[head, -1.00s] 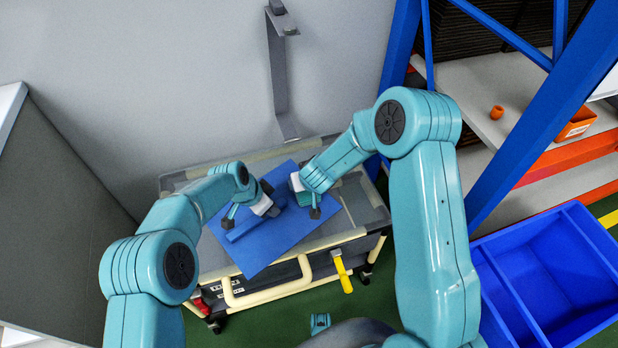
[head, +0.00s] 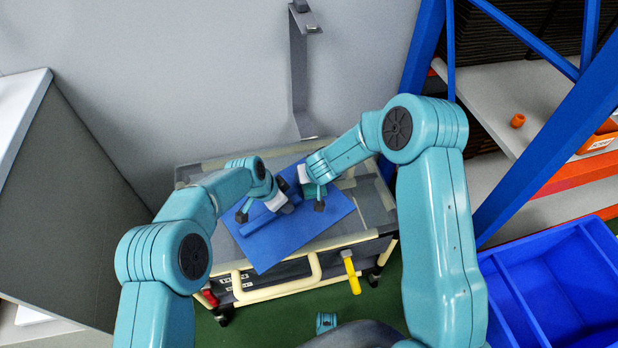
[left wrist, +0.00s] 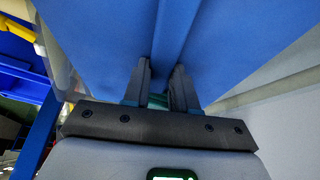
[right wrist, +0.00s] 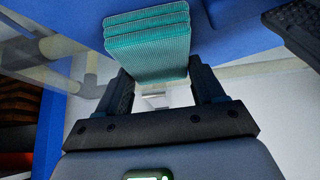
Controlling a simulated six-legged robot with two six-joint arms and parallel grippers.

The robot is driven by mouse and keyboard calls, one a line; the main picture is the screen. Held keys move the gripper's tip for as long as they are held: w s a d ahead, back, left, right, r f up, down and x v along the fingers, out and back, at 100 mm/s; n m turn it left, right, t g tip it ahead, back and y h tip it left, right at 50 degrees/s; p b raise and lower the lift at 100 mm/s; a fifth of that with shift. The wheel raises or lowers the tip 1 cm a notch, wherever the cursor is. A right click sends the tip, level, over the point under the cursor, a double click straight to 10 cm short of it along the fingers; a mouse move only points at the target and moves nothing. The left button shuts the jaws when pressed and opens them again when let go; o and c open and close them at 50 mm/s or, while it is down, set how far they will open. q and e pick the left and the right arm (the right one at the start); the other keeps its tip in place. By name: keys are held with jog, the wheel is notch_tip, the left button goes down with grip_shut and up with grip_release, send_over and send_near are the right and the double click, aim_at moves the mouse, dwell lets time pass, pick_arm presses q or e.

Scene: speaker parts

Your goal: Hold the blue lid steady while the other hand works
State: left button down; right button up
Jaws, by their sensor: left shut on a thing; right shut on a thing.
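The blue lid (head: 300,232) lies on the trolley top with a raised ridge across it. My left gripper (head: 265,212) is over the lid and shut on this ridge. In the left wrist view its fingers (left wrist: 164,90) stand on either side of the lid's ridge (left wrist: 174,35). My right gripper (head: 312,196) is over the lid's far part, close to the left one. In the right wrist view its fingers (right wrist: 165,88) are shut on a stack of teal mesh pads (right wrist: 150,45). Whether the pads touch the lid is hard to tell.
The trolley (head: 372,205) has a cream rail and a yellow handle (head: 351,274). A blue divided bin (head: 560,290) stands at the right, below a blue rack with an orange piece (head: 518,120). A grey cabinet (head: 75,200) is at the left, a wall behind.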

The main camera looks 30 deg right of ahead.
pick_arm(q)
jog(key=shift+w, duration=0.1)
pick_arm(e)
jog(key=shift+d+f, duration=0.1)
jog(key=shift+d, duration=1.1)
pick_arm(q)
jog(key=shift+a, duration=0.1)
pick_arm(e)
jog(key=shift+s+a+r, duration=0.1)
jog(key=shift+a, duration=0.9)
jog(key=shift+s+a+r, duration=0.1)
jog(key=shift+a, duration=0.9)
pick_arm(q)
jog(key=shift+f, duration=0.1)
pick_arm(e)
jog(key=shift+r, duration=2.55)
pick_arm(q)
jog(key=c, duration=0.8)
grip_release()
